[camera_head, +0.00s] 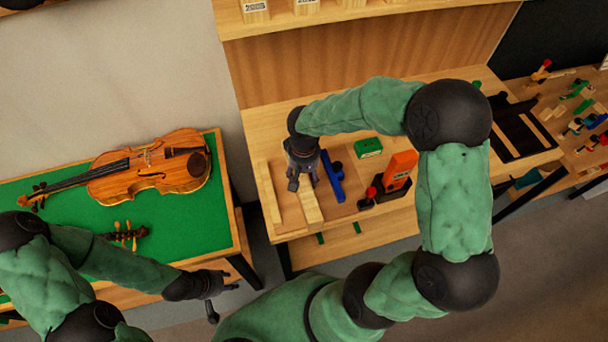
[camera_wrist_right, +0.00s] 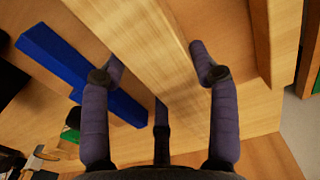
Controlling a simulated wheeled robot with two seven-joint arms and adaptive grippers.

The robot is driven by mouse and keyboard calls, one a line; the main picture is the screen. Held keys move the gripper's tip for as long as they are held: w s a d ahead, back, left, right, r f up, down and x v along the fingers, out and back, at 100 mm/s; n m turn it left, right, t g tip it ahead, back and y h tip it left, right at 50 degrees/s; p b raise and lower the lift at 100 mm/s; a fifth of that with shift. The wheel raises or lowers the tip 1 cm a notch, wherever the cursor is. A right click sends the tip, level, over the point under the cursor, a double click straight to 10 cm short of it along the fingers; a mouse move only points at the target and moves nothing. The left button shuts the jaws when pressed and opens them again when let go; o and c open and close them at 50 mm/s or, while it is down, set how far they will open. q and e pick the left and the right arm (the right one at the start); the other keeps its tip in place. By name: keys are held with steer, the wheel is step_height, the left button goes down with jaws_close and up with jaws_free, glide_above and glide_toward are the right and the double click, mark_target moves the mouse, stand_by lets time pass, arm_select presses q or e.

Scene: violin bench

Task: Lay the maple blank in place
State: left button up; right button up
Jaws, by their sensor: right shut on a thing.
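The pale maple blank (camera_head: 311,206) is a long wooden block at the near left of the workbench. My right gripper (camera_head: 301,183) reaches down over its far part and is shut on it. In the right wrist view the blank (camera_wrist_right: 155,50) runs between the two fingers (camera_wrist_right: 160,72). I cannot tell whether its underside touches the bench. My left gripper (camera_head: 222,295) is over the floor gap by the green table, its fingers apart and nothing seen between them.
A pale wooden strip (camera_head: 269,193) lies left of the blank, and a blue bar (camera_head: 332,177) lies right of it. A green box (camera_head: 369,147) and an orange block (camera_head: 401,166) stand further right. A violin (camera_head: 160,167) lies on the green-topped table (camera_head: 205,232).

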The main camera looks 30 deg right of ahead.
mark_target(304, 175)
steer(key=shift+f, duration=0.1)
steer(key=o, duration=1.5)
steer(key=shift+o, duration=0.2)
steer(key=shift+r, duration=0.5)
step_height(304, 175, up, 11)
steer(key=p, duration=0.3)
steer(key=shift+r, duration=0.2)
